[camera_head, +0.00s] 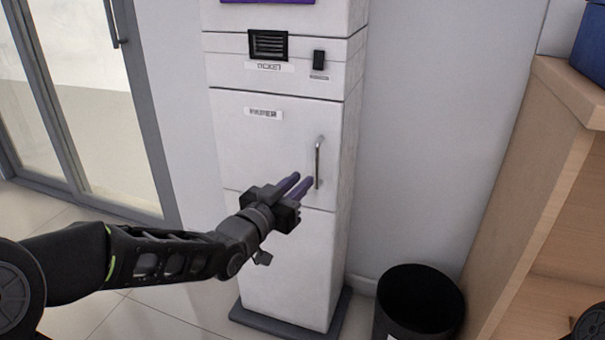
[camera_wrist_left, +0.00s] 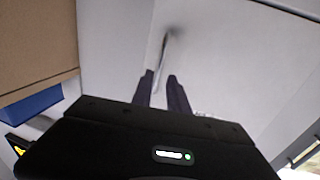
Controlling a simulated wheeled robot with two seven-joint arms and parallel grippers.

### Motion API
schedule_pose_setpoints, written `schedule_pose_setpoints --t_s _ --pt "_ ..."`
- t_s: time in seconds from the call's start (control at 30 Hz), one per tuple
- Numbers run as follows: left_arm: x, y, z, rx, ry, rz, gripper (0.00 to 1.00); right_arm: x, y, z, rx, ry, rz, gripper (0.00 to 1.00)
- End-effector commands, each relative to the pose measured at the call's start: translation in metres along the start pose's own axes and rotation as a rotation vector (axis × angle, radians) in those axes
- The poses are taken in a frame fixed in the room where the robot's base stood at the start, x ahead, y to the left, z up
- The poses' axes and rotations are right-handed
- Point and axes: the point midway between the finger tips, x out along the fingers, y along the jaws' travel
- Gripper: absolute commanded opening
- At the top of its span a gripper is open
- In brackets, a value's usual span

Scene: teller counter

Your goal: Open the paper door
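The paper door (camera_head: 262,150) is a white panel with a small label on the front of the white ticket machine (camera_head: 280,85). It looks closed, level with the machine's front. Its upright metal bar handle (camera_head: 319,160) is on its right side. My left gripper (camera_head: 304,182) is in front of the door, with its purple fingers apart near the handle's lower end. In the left wrist view the handle (camera_wrist_left: 161,58) runs down toward the gap between the open fingers (camera_wrist_left: 162,88), closer to the left finger. I cannot tell whether they touch. My right gripper is not in view.
A black bin (camera_head: 418,305) stands on the floor right of the machine. A wooden shelf unit (camera_head: 535,190) with a blue box (camera_head: 592,45) on top is at the right. A glazed door (camera_head: 85,100) is at the left. Open floor shows at the lower left.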

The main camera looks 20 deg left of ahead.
Motion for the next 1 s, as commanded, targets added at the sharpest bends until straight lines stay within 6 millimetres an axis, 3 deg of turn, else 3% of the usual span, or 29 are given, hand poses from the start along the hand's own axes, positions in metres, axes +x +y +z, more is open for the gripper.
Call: schedule_pose_setpoints --t_s 0.37,0.8,1.0 --pt "0.005 0.000 -0.001 -0.003 -0.001 0.000 0.20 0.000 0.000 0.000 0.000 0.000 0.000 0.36" --pt "0.064 0.000 0.001 -0.006 -0.001 0.000 0.20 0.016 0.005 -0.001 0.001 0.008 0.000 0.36" --pt "0.078 0.000 0.000 -0.004 -0.002 -0.001 0.20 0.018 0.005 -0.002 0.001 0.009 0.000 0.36"
